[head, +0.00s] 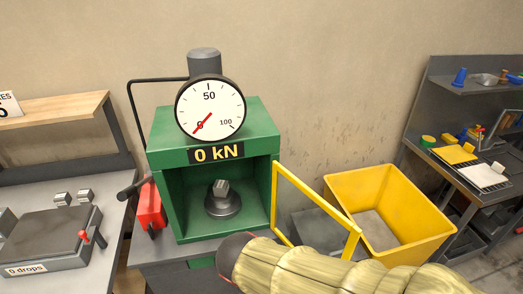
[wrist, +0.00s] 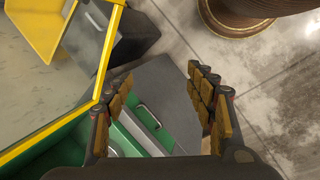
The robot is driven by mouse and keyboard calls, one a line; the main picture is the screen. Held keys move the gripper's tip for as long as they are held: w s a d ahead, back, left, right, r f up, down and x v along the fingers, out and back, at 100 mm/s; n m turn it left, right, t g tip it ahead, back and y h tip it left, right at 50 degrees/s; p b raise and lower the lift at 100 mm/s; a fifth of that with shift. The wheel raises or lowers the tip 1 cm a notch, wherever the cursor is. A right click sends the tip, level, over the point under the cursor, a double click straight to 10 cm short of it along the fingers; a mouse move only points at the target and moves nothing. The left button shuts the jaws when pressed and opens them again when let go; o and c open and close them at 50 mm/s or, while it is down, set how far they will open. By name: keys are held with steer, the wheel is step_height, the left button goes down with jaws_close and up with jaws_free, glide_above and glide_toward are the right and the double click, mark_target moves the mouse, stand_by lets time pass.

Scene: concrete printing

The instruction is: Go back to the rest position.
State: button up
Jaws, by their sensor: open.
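My gripper (wrist: 161,110) shows in the wrist view with its two padded fingers spread apart and nothing between them. Below it in that view are a grey surface and a green part with a handle. In the head view my arm covers the lower right middle, and the gripper itself cannot be made out there. The green press (head: 217,160) stands at the middle left, and its gauge (head: 210,109) points to 0 with a "0 kN" display. A small grey block (head: 221,188) sits on the round plate (head: 224,204) inside the press.
The press's yellow-framed door (head: 318,205) stands swung open toward the right. A yellow bin (head: 400,215) is behind my arm. At left is a bench with a "0 drops" device (head: 48,240); at right are shelves with tools (head: 480,85). A brown spool-like object (wrist: 250,12) stands on the floor.

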steer(key=s+d+r+m+t+y, duration=0.2)
steer(key=s+d+r+m, duration=0.2)
steer(key=d+r+m, duration=0.8)
steer(key=d+r, duration=0.1)
steer(key=d, duration=0.2)
steer(key=shift+d+t+y, duration=0.3)
steer(key=shift+t+y, duration=0.1)
steer(key=shift+s, duration=0.15)
steer(key=shift+c, duration=0.4)
steer(key=shift+c, duration=0.7)
